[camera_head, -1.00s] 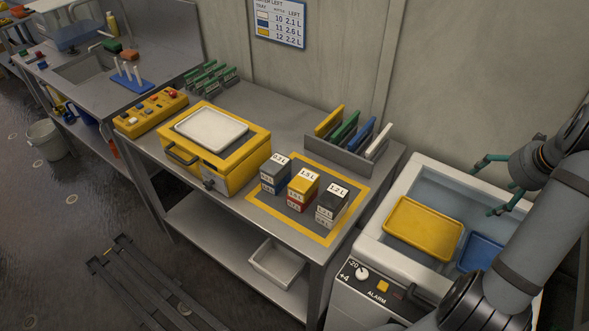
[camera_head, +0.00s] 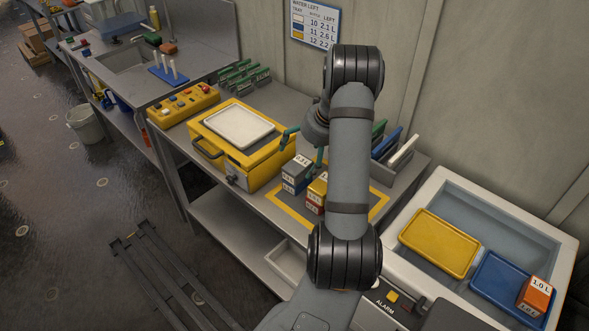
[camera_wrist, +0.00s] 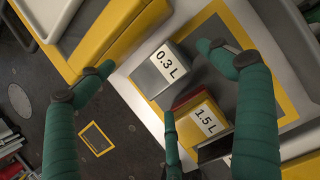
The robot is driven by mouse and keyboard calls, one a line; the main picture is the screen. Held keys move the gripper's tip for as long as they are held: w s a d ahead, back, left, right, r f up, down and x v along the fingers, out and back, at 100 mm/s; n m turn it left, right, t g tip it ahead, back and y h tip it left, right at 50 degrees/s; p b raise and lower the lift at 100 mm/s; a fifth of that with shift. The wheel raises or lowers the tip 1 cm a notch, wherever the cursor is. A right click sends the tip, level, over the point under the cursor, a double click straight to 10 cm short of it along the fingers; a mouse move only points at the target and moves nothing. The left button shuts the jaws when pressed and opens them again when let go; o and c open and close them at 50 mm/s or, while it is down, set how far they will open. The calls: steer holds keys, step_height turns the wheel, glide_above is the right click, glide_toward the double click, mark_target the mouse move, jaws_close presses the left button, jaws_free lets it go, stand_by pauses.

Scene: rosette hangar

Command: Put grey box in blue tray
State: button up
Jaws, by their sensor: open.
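The grey box (camera_head: 298,166), labelled 0.3 L, tops a stack on the yellow-edged mat (camera_head: 283,208). In the wrist view the grey box (camera_wrist: 152,80) lies between my green fingers, apart from them. My gripper (camera_head: 305,145) is open and empty above that stack; it also shows in the wrist view (camera_wrist: 158,62). The blue tray (camera_head: 487,286) lies in the white-rimmed basin at the right.
A yellow-topped 1.5 L box (camera_head: 316,188) stands close beside the grey one. A yellow case (camera_head: 243,168) stands left, a plate rack (camera_head: 410,167) behind. A yellow tray (camera_head: 440,243) lies left of the blue one.

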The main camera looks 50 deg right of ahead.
mark_target(298, 164)
steer(key=shift+a+f, duration=0.1)
steer(key=shift+f, duration=0.25)
steer(key=x, duration=0.2)
steer(key=p+x, duration=0.1)
steer(key=shift+a+f, duration=0.25)
steer(key=shift+a, duration=0.05)
steer(key=shift+w+f, duration=0.25)
steer(key=shift+f, duration=0.25)
steer(key=c, duration=0.3)
steer(key=shift+r, duration=0.1)
steer(key=c, duration=1.3)
